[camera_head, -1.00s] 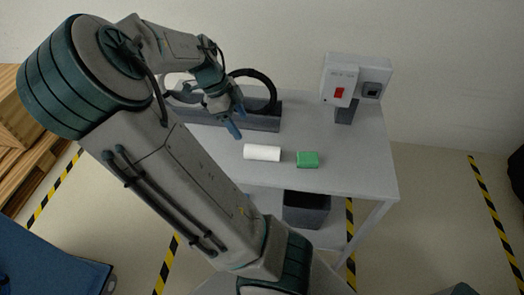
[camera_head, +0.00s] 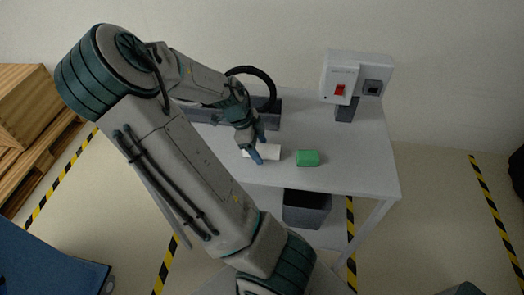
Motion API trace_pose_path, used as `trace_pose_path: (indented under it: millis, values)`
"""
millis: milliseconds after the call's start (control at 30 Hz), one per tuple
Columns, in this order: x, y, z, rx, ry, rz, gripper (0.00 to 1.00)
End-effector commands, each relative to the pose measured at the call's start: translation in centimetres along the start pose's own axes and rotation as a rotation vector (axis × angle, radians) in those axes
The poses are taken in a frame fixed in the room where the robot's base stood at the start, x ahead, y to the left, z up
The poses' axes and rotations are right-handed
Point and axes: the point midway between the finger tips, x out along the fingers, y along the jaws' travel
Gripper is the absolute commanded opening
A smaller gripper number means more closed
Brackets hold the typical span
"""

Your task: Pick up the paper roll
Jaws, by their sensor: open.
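The white paper roll (camera_head: 271,153) lies on its side on the grey table (camera_head: 352,173), near its front edge. My gripper (camera_head: 259,150), with blue fingertips, is open at the roll. The fingers cover part of the roll's left half. One fingertip shows in front of the roll and the other shows behind it. I cannot tell whether the fingers touch the roll.
A green block (camera_head: 307,158) lies just right of the roll. A grey box with a red switch (camera_head: 340,90) stands at the back right. A dark tray with a black hose (camera_head: 268,113) lies behind my gripper. A dark bin (camera_head: 306,210) sits below the tabletop.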

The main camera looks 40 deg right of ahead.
Motion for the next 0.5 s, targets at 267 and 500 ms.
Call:
trace_pose_path:
  millis: [267, 500]
  values:
    - [0.80, 0.00, 0.02, -0.002, -0.001, -0.001, 0.67]
    - [0.78, 0.00, 0.02, -0.001, -0.001, -0.001, 0.15]
